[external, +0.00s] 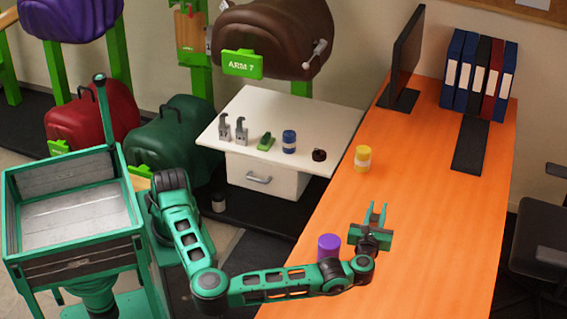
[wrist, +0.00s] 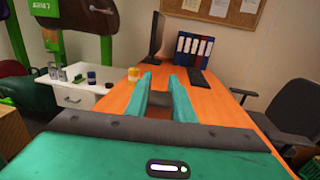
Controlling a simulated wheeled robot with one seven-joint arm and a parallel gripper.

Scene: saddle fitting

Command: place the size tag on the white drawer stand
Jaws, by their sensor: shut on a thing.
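My gripper (external: 377,213) is over the orange desk, with its fingers pointing toward the far end. In the wrist view my gripper (wrist: 162,88) has a small dark thing (wrist: 160,99) between its teal fingers. I take it for the size tag, though its shape and any marking are too small to tell. The white drawer stand (external: 325,118) is left of the desk, beyond and to the left of my gripper. It also shows at left in the wrist view (wrist: 72,98). My gripper is well apart from the stand.
On the stand are two grey clamps (external: 241,131), a green item (external: 266,142), a blue jar (external: 289,142) and a black ring (external: 319,155). A yellow jar (external: 362,159) and a purple cylinder (external: 329,246) are on the desk. The stand's right front top is partly clear.

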